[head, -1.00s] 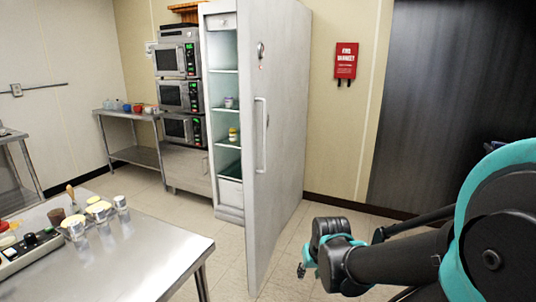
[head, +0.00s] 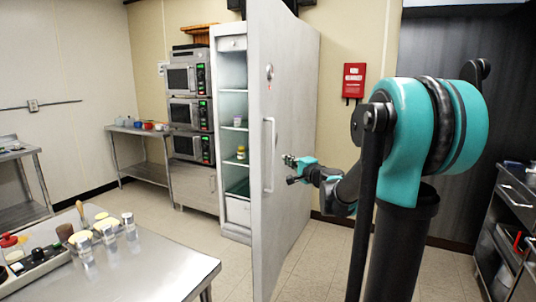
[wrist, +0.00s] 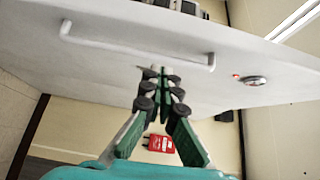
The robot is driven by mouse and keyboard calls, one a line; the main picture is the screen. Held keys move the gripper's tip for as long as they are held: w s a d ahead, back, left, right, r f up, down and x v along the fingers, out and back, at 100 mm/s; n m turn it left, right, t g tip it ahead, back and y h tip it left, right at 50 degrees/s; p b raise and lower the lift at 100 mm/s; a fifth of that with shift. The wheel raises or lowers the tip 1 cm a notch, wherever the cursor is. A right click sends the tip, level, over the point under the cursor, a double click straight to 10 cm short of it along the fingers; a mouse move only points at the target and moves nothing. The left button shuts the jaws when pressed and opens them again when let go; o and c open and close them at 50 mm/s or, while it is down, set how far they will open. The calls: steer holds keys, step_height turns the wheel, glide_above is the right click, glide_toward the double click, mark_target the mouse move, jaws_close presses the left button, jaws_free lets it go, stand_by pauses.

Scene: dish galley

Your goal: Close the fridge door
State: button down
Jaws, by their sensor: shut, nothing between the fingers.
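The tall light-grey fridge (head: 228,45) stands against the back wall with its shelves exposed. Its door (head: 295,90) is swung wide open toward me, its outer face to the right. A vertical handle (head: 268,155) and a round lock (head: 269,72) are on that face. My gripper (head: 287,160) is shut and empty, on the outer side of the door, right of the handle. In the wrist view the fingertips (wrist: 160,73) point at the door face (wrist: 110,85), beside the handle (wrist: 140,57). I cannot tell whether they touch it.
A steel table (head: 150,262) with shakers and a control box stands at the front left. Stacked ovens (head: 188,113) are left of the fridge. A red wall box (head: 353,80) hangs behind my arm. A dark shelf unit (head: 510,225) is at the right. Floor is free around the door.

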glide_toward(262, 149)
steer(key=w, duration=0.4)
steer(key=shift+w+a+r, duration=0.1)
steer(key=shift+a, duration=0.3)
steer(key=shift+w+a+r, duration=0.1)
steer(key=shift+a, duration=0.3)
steer(key=shift+w+a, duration=0.2)
steer(key=shift+a, duration=0.3)
